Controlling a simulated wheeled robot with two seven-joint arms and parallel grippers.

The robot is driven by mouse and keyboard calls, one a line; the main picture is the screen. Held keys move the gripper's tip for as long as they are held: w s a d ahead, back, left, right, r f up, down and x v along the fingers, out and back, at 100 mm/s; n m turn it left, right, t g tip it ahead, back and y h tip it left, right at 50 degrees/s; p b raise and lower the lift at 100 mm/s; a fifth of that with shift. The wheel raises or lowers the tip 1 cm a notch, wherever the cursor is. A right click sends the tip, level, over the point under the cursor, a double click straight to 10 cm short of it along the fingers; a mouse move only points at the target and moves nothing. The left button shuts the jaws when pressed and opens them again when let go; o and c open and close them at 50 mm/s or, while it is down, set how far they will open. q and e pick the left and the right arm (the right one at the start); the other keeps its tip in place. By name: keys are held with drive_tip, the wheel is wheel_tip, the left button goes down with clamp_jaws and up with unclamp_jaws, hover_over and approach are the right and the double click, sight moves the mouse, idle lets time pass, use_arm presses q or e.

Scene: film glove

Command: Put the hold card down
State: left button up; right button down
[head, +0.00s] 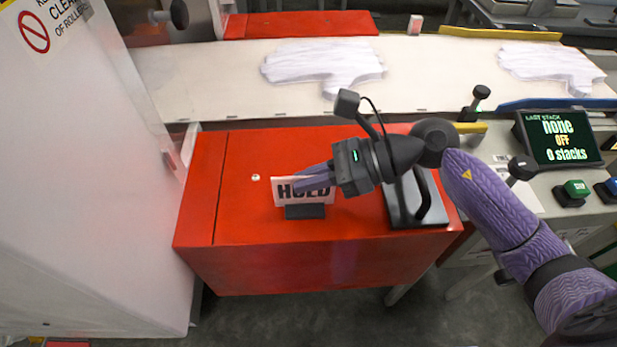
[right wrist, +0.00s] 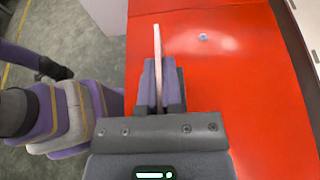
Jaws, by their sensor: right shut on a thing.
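The hold card (head: 289,185), white with black "HOLD" lettering, stands upright on a dark base (head: 305,211) over the red cabinet top (head: 255,222). I cannot tell whether the base touches the red surface. My right gripper (head: 312,181) reaches in from the right and is shut on the card, its fingers covering part of the lettering. In the right wrist view the card (right wrist: 157,45) shows edge-on, pinched between the purple fingers (right wrist: 158,88). My left gripper is in neither view.
A black plate with a handle (head: 422,200) lies right of the card. Behind runs a pale conveyor (head: 210,75) with white gloves (head: 325,63). A white housing (head: 85,190) bounds the left. A screen (head: 558,138) and buttons stand right. The red top is free left of the card.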

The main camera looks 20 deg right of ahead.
drive_tip(key=c, duration=1.2)
unclamp_jaws()
drive_tip(key=shift+f, duration=0.15)
drive_tip(key=shift+c, duration=0.2)
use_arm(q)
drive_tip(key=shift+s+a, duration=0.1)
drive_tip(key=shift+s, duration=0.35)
use_arm(e)
drive_tip(key=o, duration=0.5)
drive_tip(key=shift+c, duration=0.2)
drive_tip(key=shift+r, duration=0.3)
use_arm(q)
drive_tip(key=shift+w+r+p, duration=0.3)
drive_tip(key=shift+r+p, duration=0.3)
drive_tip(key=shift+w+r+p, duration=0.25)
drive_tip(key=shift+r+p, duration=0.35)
use_arm(e)
drive_tip(key=v, duration=1.2)
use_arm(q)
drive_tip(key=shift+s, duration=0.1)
